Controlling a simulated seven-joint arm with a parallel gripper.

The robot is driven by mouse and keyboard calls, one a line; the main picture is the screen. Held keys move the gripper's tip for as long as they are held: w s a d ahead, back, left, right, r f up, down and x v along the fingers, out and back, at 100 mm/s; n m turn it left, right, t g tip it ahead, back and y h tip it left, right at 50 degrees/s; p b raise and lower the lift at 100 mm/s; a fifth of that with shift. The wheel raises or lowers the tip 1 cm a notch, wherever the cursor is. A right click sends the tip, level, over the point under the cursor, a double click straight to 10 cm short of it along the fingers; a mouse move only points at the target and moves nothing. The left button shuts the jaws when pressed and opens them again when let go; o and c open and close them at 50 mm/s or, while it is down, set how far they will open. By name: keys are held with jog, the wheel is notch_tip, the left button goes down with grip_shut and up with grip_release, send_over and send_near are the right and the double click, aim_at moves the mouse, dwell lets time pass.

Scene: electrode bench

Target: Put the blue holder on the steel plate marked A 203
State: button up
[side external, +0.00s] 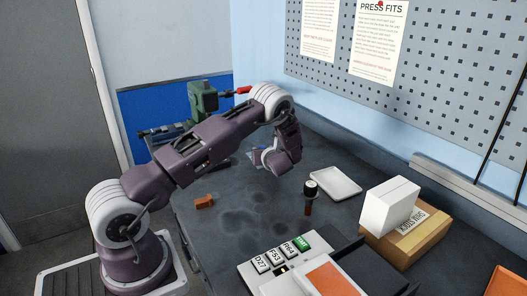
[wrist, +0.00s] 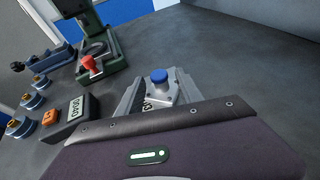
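In the wrist view a small pale metal piece with a round blue top (wrist: 159,77), which I take to be the blue holder, sits between the grey fingers of my gripper (wrist: 160,92). The fingers lie close on both its sides and look shut on it. A dark mark on its near side is partly hidden by my gripper body. In the side external view my gripper (side external: 262,160) is low over the bench, with a small bluish patch at its tip. I cannot make out a plate marked A 203 in either view.
A green press (side external: 203,98) with a red handle stands at the back. A white tray (side external: 335,183), a black-and-white stamp-like piece (side external: 310,188) and an orange-brown block (side external: 205,202) are on the dark bench. A white box (side external: 391,205) stands at right. A box reading 0040 (wrist: 70,112) shows at left.

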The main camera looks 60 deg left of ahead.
jog(key=shift+d+r, duration=0.1)
jog(key=shift+r, duration=0.1)
jog(key=v, duration=1.1)
jog(key=shift+s+d+r, duration=0.2)
jog(key=shift+d, duration=0.1)
jog(key=s+d+r+n+g+h, duration=0.2)
jog(key=s+d+r+n, duration=0.2)
jog(key=s+r+n, duration=0.25)
jog(key=s+d+r+n+g+h, duration=0.1)
jog(key=s+d+r+n+h, duration=0.1)
jog(key=s+d+r+n, duration=0.35)
jog(key=s+d+r+n+t+h, duration=0.2)
jog(key=s+d+r+n+h, duration=0.1)
jog(key=s+d, duration=0.5)
jog(key=s+d+r+n+t+h, duration=0.2)
jog(key=s+d+r+n+h, duration=0.1)
jog(key=s+d+n+h, duration=0.3)
jog(key=s+d, duration=0.2)
jog(key=d, duration=0.2)
jog(key=shift+s+d+r+n, duration=0.3)
jog(key=shift+s+n, duration=0.05)
jog(key=shift+n, duration=0.05)
